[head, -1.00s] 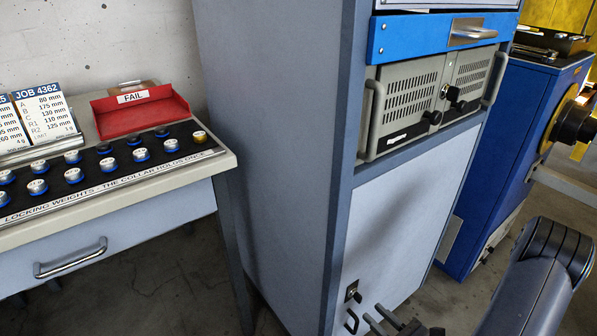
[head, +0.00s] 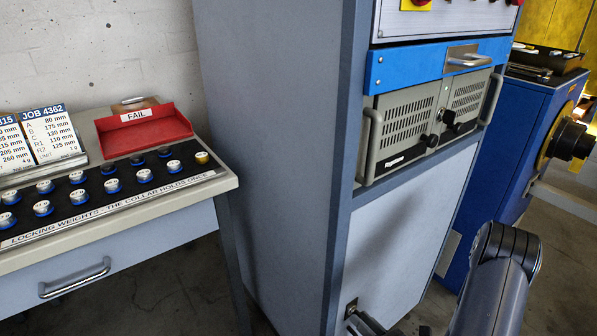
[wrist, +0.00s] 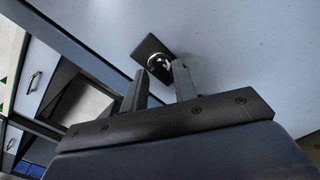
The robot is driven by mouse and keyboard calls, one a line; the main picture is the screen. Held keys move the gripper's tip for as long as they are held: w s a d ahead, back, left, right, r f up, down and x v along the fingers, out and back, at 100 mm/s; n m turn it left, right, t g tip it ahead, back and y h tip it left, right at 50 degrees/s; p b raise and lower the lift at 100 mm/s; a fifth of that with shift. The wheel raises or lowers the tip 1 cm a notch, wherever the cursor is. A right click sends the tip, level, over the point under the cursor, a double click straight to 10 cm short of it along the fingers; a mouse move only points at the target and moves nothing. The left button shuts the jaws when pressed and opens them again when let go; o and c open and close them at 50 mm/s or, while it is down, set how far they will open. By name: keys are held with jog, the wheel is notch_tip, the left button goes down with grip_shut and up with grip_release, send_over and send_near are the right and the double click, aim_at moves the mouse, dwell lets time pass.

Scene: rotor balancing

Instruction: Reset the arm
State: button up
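My arm (head: 497,280) rises at the lower right of the head view, in front of the grey cabinet. In the wrist view my gripper (wrist: 160,70) has its two fingers apart with nothing held between them. The fingertips are close to a dark lock plate with a shiny round lock (wrist: 158,62) on the pale cabinet door. I cannot tell whether they touch it. The lock plate (head: 351,308) also shows low in the head view, where most of the gripper is cut off by the bottom edge.
The tall cabinet (head: 270,150) holds a grey vented unit (head: 405,128). At the left a bench carries several locking weights (head: 112,186) and a red FAIL tray (head: 145,132). A blue machine (head: 530,135) stands at the right. Open floor shows between bench and cabinet.

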jog(key=shift+m+p, duration=1.25)
jog(key=shift+m, duration=2.55)
jog(key=shift+s, duration=0.1)
